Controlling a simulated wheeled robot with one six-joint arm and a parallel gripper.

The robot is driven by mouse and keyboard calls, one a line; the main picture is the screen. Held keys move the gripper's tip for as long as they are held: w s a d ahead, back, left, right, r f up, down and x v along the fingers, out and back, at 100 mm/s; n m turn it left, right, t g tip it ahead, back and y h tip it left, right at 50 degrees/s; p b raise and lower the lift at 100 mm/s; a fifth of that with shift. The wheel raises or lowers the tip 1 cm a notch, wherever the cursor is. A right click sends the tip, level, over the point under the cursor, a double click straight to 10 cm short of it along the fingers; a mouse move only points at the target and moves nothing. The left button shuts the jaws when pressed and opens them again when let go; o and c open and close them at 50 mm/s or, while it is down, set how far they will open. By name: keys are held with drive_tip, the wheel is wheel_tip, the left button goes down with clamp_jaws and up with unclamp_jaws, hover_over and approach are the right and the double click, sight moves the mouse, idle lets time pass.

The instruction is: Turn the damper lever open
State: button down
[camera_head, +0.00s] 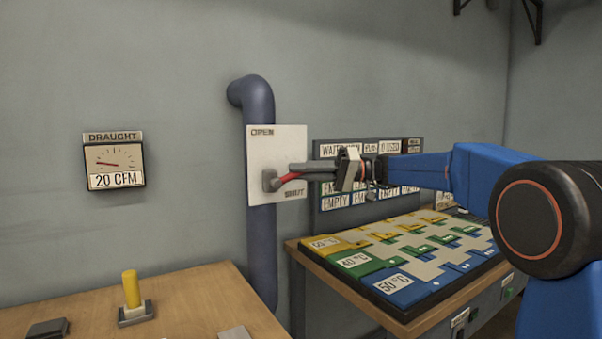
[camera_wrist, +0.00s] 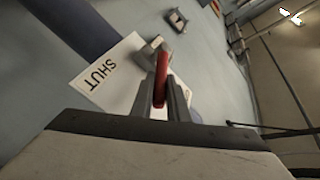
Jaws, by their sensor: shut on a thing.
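The damper lever is a red handle (camera_head: 288,178) on a grey hub (camera_head: 269,181), in front of a white plate (camera_head: 276,143) on a dark blue pipe (camera_head: 260,230). The plate reads OPEN at its upper left and SHUT at its lower right. The handle points right and slightly up from the hub, a little above the SHUT label. My gripper (camera_head: 300,171) comes in from the right and is shut on the handle. In the wrist view the red handle (camera_wrist: 160,82) lies between both fingers, with the SHUT label to the left.
A draught gauge (camera_head: 114,162) on the left wall reads 20 CFM. A bench (camera_head: 190,290) with a yellow peg (camera_head: 131,288) stands at lower left. A table with coloured trays (camera_head: 400,255) stands below my arm. A label board (camera_head: 330,205) is behind the arm.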

drive_tip(key=shift+r, duration=0.1)
drive_tip(key=r+h, duration=0.1)
drive_tip(key=a+r+n+t+h, duration=0.1)
drive_tip(key=h, duration=0.1)
drive_tip(key=shift+s+a+r+n, duration=0.1)
drive_tip(key=shift+s+r+n, duration=0.1)
drive_tip(key=shift+s+n, duration=0.15)
drive_tip(key=h, duration=0.1)
drive_tip(key=a+r+h, duration=0.1)
drive_tip(key=s+n+t+h, duration=0.1)
drive_tip(key=shift+a+r+h, duration=0.25)
drive_tip(key=shift+h, duration=0.05)
drive_tip(key=a+h, duration=0.1)
drive_tip(key=s+r+n+t+h, duration=0.1)
drive_tip(key=shift+s+a+t+h, duration=0.15)
drive_tip(key=shift+a+t+h, duration=0.15)
drive_tip(key=shift+a+h, duration=0.1)
drive_tip(key=shift+s+a+n+t+h, duration=0.25)
drive_tip(key=shift+a+t+h, duration=0.1)
drive_tip(key=shift+h, duration=0.25)
drive_tip(key=shift+s+a+n+t+h, duration=0.1)
drive_tip(key=shift+s+a+t+h, duration=0.2)
drive_tip(key=shift+h, duration=0.3)
drive_tip(key=shift+a, duration=0.1)
drive_tip(key=c, duration=1.7)
unclamp_jaws()
